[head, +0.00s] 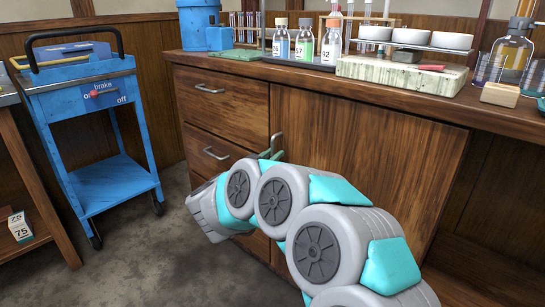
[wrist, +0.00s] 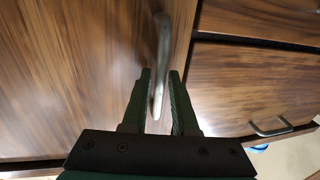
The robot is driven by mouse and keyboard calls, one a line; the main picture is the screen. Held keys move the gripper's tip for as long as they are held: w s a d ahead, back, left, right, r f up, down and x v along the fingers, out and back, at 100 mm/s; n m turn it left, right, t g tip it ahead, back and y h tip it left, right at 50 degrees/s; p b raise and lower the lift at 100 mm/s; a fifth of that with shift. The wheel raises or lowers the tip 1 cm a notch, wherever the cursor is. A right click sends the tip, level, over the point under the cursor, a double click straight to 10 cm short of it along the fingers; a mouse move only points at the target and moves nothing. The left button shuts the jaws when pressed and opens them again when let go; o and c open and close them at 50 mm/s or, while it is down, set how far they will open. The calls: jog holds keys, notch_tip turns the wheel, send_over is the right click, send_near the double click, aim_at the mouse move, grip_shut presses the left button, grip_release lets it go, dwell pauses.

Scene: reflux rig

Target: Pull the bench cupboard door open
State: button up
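The bench cupboard door (head: 365,150) is a brown wood-grain panel right of the drawers, and it looks closed. It fills the left side of the wrist view (wrist: 70,75). Its upright metal handle (wrist: 161,60) is near the edge beside the drawers. My gripper (wrist: 160,85) is open, with one dark green finger on each side of the handle's near part. Gaps show between fingers and handle, so it is not clamped. In the head view my gripper (head: 271,153) is at the door's left edge, partly hidden by my arm, which also covers the door's lower part.
Drawers with metal handles (head: 215,153) adjoin the door on the left. Bottles (head: 304,42), a rack and white bowls (head: 406,37) stand on the bench top (head: 205,62) above. A blue trolley (head: 95,110) stands at the left, with clear grey floor (head: 150,250) in front.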

jog(key=shift+c, duration=0.3)
grip_shut()
dwell(1.1)
